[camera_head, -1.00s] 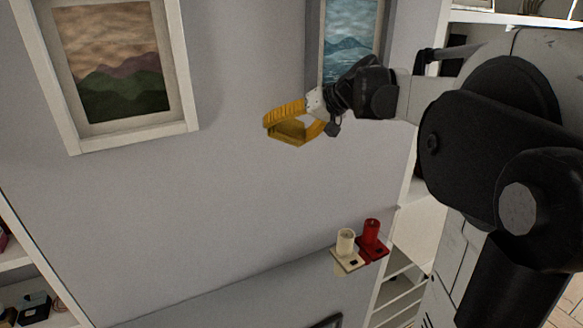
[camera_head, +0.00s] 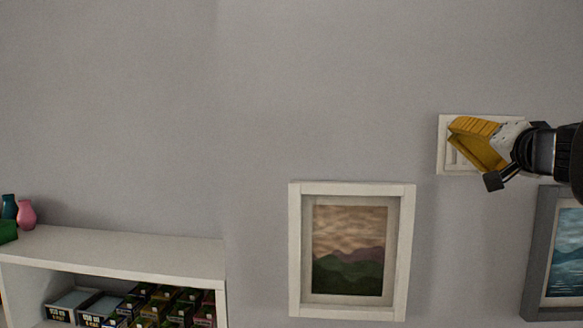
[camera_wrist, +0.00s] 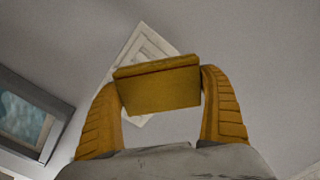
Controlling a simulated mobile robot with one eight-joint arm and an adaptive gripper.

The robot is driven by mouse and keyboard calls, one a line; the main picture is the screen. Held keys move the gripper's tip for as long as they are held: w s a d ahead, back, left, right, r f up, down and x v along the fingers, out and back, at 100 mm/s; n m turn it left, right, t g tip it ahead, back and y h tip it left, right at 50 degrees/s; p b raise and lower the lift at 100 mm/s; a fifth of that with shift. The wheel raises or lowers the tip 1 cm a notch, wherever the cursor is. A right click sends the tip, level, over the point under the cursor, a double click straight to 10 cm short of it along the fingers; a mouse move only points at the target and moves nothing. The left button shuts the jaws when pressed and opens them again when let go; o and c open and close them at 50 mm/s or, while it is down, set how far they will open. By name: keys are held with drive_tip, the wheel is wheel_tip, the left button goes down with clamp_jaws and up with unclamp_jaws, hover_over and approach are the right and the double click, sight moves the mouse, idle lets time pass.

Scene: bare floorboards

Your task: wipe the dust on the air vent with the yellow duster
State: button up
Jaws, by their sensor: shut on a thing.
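The air vent (camera_head: 442,147) is a pale square frame with slats on the grey wall, right of centre in the head view. It shows behind the duster in the wrist view (camera_wrist: 136,45). My gripper (camera_wrist: 160,86) has yellow ribbed fingers and is shut on the yellow duster, a block (camera_wrist: 158,92) between them. In the head view the duster (camera_head: 476,154) overlaps the vent and hides much of its middle and right. I cannot tell whether it touches the vent. Dust on the vent cannot be made out.
A white-framed mountain picture (camera_head: 295,250) hangs below left of the vent. A grey-framed sea picture (camera_head: 540,255) hangs just below my gripper. A white shelf (camera_head: 120,252) with vases (camera_head: 26,214) and boxes stands at far left. The wall around the vent is bare.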

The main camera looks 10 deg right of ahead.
drive_tip(key=shift+r, duration=0.45)
drive_tip(key=shift+w, duration=0.1)
drive_tip(key=x, duration=0.3)
drive_tip(key=shift+w+d, duration=0.25)
drive_tip(key=shift+w, duration=0.05)
drive_tip(key=shift+x, duration=0.95)
drive_tip(key=shift+x, duration=1.1)
drive_tip(key=shift+s+r, duration=0.1)
drive_tip(key=s+d+p, duration=0.2)
drive_tip(key=s+d, duration=0.1)
drive_tip(key=d, duration=0.8)
drive_tip(key=shift+d, duration=0.25)
